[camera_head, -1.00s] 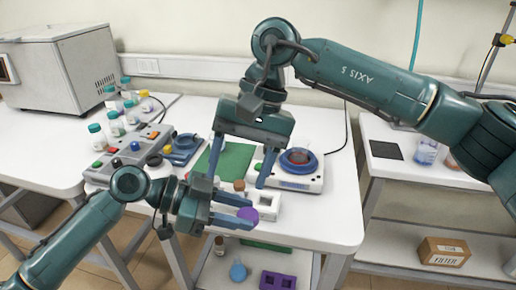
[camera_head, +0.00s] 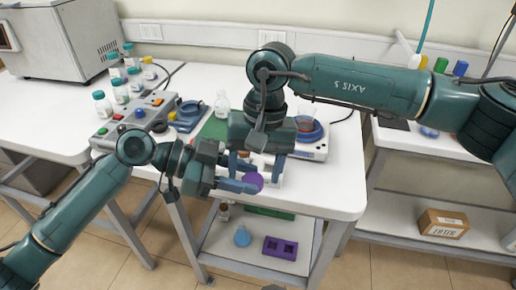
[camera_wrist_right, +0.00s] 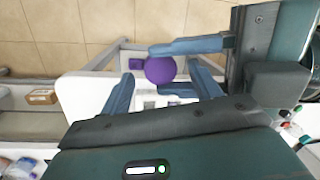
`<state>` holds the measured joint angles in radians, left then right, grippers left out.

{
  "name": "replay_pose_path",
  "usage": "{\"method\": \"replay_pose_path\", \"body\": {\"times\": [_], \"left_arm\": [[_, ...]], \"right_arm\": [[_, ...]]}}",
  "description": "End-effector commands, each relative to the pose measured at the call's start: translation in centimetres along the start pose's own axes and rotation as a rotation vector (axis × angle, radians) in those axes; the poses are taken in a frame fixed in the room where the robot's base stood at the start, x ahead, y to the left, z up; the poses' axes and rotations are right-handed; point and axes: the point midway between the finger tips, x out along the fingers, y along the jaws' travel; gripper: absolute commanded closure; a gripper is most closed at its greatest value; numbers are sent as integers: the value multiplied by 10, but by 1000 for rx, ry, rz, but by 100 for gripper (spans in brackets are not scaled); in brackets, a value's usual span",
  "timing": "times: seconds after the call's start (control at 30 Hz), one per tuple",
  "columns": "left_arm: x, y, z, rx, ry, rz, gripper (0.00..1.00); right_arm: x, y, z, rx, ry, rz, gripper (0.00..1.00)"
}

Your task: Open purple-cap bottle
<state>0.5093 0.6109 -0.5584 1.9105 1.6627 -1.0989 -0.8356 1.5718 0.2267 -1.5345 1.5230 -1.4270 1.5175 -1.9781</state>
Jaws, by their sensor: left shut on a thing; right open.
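The bottle's round purple cap (camera_head: 253,182) shows at the fingertips of my left gripper (camera_head: 248,181), over the front edge of the middle table. The bottle body is hidden. In the right wrist view the purple cap (camera_wrist_right: 160,71) sits between the two fingers of the left gripper (camera_wrist_right: 172,68), which is shut on the bottle. My right gripper (camera_head: 254,168) is open, pointing down close to the cap. In the right wrist view the right gripper's fingers (camera_wrist_right: 162,88) stand apart on either side of the cap, not visibly touching it.
A hot plate (camera_head: 310,148) with a beaker stands behind right, a clear flask (camera_head: 222,103) behind left. A white rack (camera_head: 268,170) lies close behind the cap. Several teal-capped bottles (camera_head: 103,103) stand left. A purple holder (camera_head: 280,248) is on the lower shelf.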

Motion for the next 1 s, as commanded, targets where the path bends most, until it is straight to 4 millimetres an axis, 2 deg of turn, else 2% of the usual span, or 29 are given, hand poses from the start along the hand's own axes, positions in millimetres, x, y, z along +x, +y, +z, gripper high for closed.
{"method": "replay_pose_path", "body": {"times": [0.13, 0.4, 0.97, 1.0], "left_arm": [[0, 0, 0, 0, 0, 0, 92], [0, 0, 0, 0, 0, 0, 92], [0, 0, 0, 0, -1, 0, 92], [0, 0, 0, 0, -1, 0, 62]], "right_arm": [[7, 0, 0, -1, 0, -2, 37], [8, 0, 0, -1, 0, -1, 38], [8, 0, 0, 0, 0, 0, 84], [8, 0, 0, 0, 0, 0, 85]]}}
